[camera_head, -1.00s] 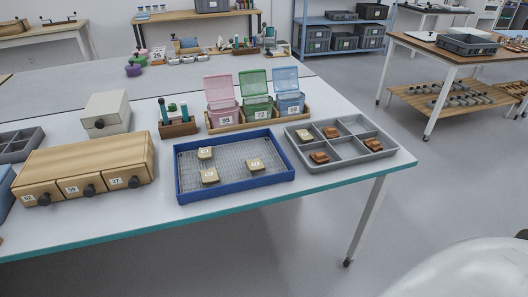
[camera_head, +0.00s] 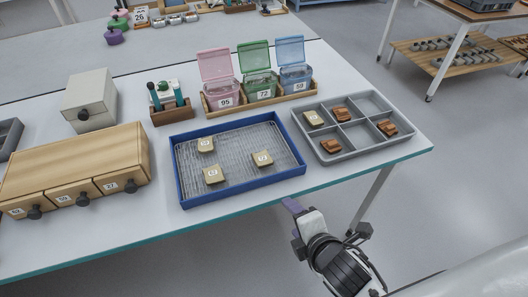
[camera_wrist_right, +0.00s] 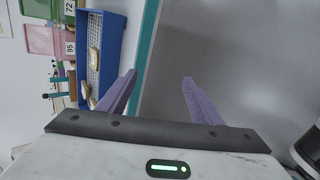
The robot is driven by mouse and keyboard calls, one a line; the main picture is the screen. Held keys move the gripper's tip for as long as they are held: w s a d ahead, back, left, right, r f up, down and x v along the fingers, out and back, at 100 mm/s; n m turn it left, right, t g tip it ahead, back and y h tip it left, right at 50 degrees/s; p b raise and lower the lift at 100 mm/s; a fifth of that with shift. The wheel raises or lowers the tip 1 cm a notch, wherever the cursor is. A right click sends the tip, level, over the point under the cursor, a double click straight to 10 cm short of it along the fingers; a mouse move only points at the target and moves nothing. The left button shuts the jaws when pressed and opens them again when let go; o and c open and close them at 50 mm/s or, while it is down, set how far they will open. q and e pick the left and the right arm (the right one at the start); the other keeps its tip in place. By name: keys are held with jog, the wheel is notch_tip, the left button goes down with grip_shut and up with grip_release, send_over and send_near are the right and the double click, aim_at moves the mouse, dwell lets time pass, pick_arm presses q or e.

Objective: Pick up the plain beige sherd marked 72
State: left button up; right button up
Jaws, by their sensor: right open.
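Three plain beige sherds with small white labels lie in the blue tray (camera_head: 240,195): one at the back left (camera_head: 205,144), one at the front left (camera_head: 213,174), one at the right (camera_head: 262,158). Another beige labelled sherd (camera_head: 313,117) lies in the grey divided tray. The numbers on the sherds are too small to read surely. My right gripper (camera_head: 296,222) is open and empty, in front of the table edge, apart from the blue tray. In the right wrist view its purple fingers (camera_wrist_right: 159,78) are spread, with beige sherds (camera_wrist_right: 94,60) beyond to the left. My left gripper is not in view.
The grey divided tray (camera_head: 372,153) also holds several reddish-brown sherds. Behind stand pink, green and blue lidded boxes (camera_head: 263,90) marked 95, 72 and 59. A wooden drawer unit (camera_head: 75,165) stands at left.

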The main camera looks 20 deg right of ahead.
jog(key=w+r+n+t, duration=0.2)
jog(key=w+r+n, duration=0.15)
jog(key=n, duration=0.35)
jog(key=n+t+p, duration=0.2)
jog(key=n, duration=0.7)
send_near(262, 157)
jog(key=shift+w+f+n+b, duration=0.3)
jog(key=shift+w+b, duration=0.15)
jog(key=shift+w, duration=0.25)
jog(key=shift+b+x, duration=0.3)
jog(key=shift+x, duration=2.8)
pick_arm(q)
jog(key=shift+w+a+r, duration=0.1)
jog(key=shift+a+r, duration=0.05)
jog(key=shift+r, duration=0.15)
pick_arm(e)
jog(key=shift+c, duration=0.4)
jog(key=c, duration=1.1)
